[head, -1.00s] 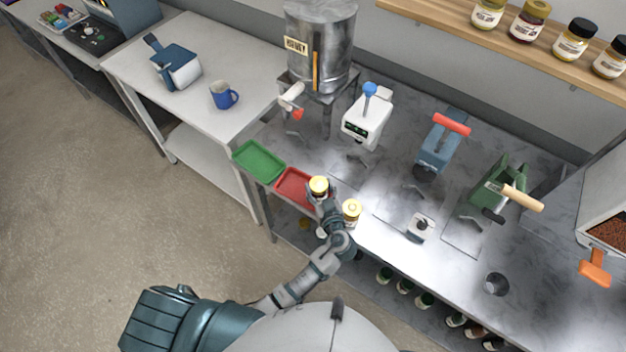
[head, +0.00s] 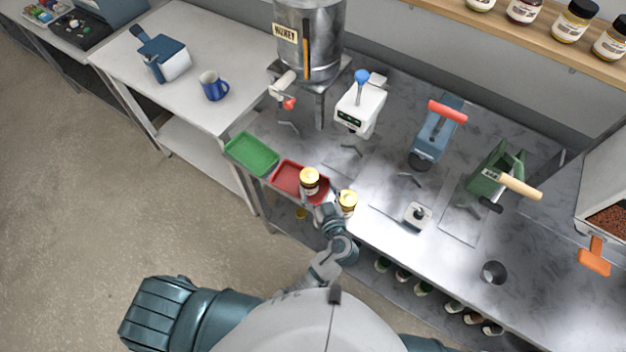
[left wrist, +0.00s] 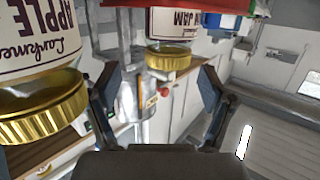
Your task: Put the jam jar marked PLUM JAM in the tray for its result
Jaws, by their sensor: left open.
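A gold-lidded jar (head: 310,182) stands in the right part of the red tray (head: 285,176). In the left wrist view, which looks upside down, this jar (left wrist: 178,25) shows a label ending in "JAM"; the word before it is mostly cut off. My left gripper (left wrist: 160,88) is open and empty, with the jar ahead of its fingers and apart from them. In the head view the gripper (head: 322,211) is just in front of the tray. A second gold-lidded jar (head: 347,202) stands on the bench to the right; its label (left wrist: 40,35) reads "APPLE". My right gripper is not in view.
A green tray (head: 250,154) lies left of the red one. Behind are a honey tank (head: 310,45), a white device (head: 360,105), a blue press (head: 435,140) and a green device (head: 492,172). A small white device (head: 417,215) and a metal cup (head: 494,272) stand to the right.

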